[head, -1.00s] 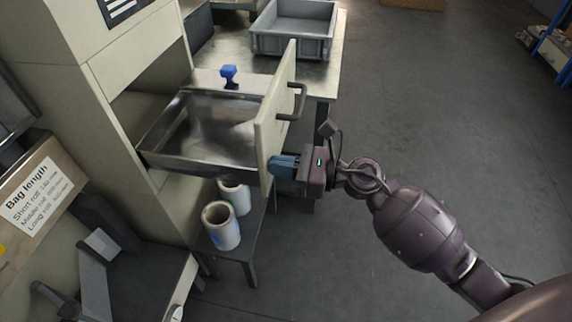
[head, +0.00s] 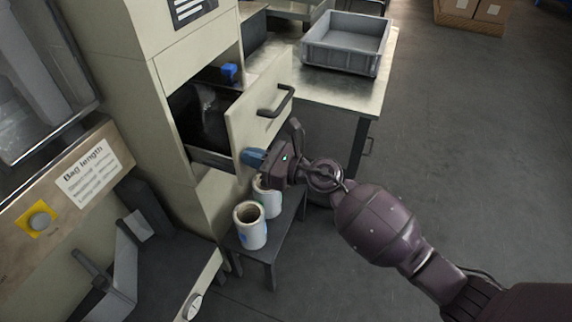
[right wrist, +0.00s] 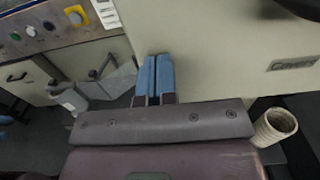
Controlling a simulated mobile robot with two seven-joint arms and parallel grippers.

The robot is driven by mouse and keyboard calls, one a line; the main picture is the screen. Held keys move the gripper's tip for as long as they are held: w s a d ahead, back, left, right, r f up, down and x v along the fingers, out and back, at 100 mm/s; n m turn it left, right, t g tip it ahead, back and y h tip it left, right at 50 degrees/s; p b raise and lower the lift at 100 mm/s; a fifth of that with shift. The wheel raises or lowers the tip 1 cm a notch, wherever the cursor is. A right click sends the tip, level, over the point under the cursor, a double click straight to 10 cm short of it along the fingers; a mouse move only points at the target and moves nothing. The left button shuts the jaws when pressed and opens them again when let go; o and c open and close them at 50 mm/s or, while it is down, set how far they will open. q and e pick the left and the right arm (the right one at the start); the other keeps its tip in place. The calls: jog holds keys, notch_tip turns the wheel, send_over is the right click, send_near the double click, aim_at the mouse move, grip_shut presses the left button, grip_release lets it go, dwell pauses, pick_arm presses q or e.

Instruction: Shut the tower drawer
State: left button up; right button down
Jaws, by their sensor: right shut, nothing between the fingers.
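The tower drawer (head: 262,112) has a cream front with a dark bar handle (head: 278,102), and it stands partly out of the cream tower (head: 175,40). A dark gap shows between the front and the tower. My right gripper (head: 248,157) is shut and empty, its blue fingertips at the lower left part of the drawer front, apparently touching it. In the right wrist view the blue fingers (right wrist: 154,75) are together against the cream drawer front (right wrist: 220,50). My left gripper is not in view.
Two white rolls (head: 250,226) stand on a low dark table (head: 285,232) below the drawer, close to my right gripper. A grey crate (head: 346,42) sits on a metal table behind. The floor (head: 470,150) to the right is clear.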

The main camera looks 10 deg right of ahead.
jog(key=b, duration=0.1)
send_over(204, 162)
jog(key=shift+w+d+f, duration=0.1)
jog(key=shift+d+f, duration=0.1)
jog(key=shift+d, duration=0.25)
jog(key=shift+w+a, duration=0.2)
jog(key=shift+a, duration=0.1)
jog(key=shift+w+a, duration=0.15)
jog(key=shift+a, duration=0.05)
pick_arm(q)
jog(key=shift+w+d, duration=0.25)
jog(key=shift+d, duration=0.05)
pick_arm(e)
jog(key=shift+r, duration=0.35)
